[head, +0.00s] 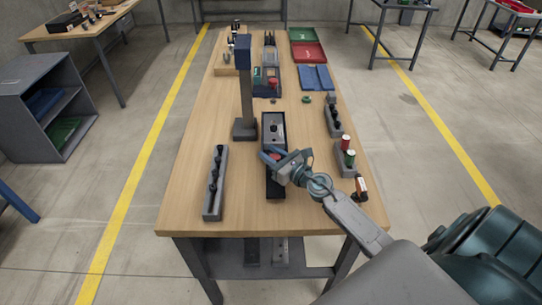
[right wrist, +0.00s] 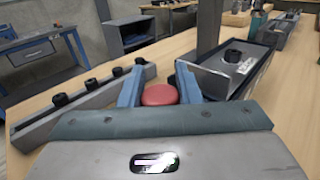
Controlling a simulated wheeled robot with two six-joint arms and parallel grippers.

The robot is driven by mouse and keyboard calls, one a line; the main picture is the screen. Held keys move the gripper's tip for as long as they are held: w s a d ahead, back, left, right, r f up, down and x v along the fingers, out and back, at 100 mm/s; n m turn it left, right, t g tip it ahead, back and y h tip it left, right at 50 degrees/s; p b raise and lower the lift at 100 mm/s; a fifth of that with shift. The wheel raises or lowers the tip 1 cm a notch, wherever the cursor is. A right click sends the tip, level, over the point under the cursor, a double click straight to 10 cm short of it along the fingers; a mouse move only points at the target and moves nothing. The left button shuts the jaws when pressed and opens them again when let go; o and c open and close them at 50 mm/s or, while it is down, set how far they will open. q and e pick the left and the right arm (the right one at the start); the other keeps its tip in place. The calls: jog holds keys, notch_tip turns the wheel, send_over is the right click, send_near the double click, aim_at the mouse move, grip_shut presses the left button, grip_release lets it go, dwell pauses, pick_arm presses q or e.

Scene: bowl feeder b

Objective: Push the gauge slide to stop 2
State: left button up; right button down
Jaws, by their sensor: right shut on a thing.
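The gauge (head: 274,187) is a long dark channel in the middle of the bench's near half. A grey plate with a black knob (head: 280,129) lies at its far end; the plate (right wrist: 222,76) also shows in the right wrist view. My right gripper (head: 271,154) is over the channel, shut on a round red knob (right wrist: 160,94), apparently the gauge slide's handle. The fingers stand on either side of the knob. The slide's body below the knob is hidden by the gripper, and I cannot read stop marks. My left gripper is not in view.
A grey rail with several black knobs (head: 214,182) lies to the left. A dark post (head: 245,95) stands behind it. Trays (head: 307,53) lie at the back.

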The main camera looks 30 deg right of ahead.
jog(key=w+d+b, duration=0.1)
jog(key=w, duration=0.1)
jog(key=w+d+b, duration=0.1)
jog(key=w+d, duration=0.2)
jog(key=w, duration=0.2)
jog(key=shift+w+d+f+b, duration=0.1)
jog(key=shift+d+b, duration=0.1)
jog(key=shift+b, duration=0.2)
jog(key=shift+w+d, duration=0.15)
jog(key=shift+w, duration=0.1)
jog(key=c, duration=1.1)
grip_release()
jog(key=shift+o, duration=0.2)
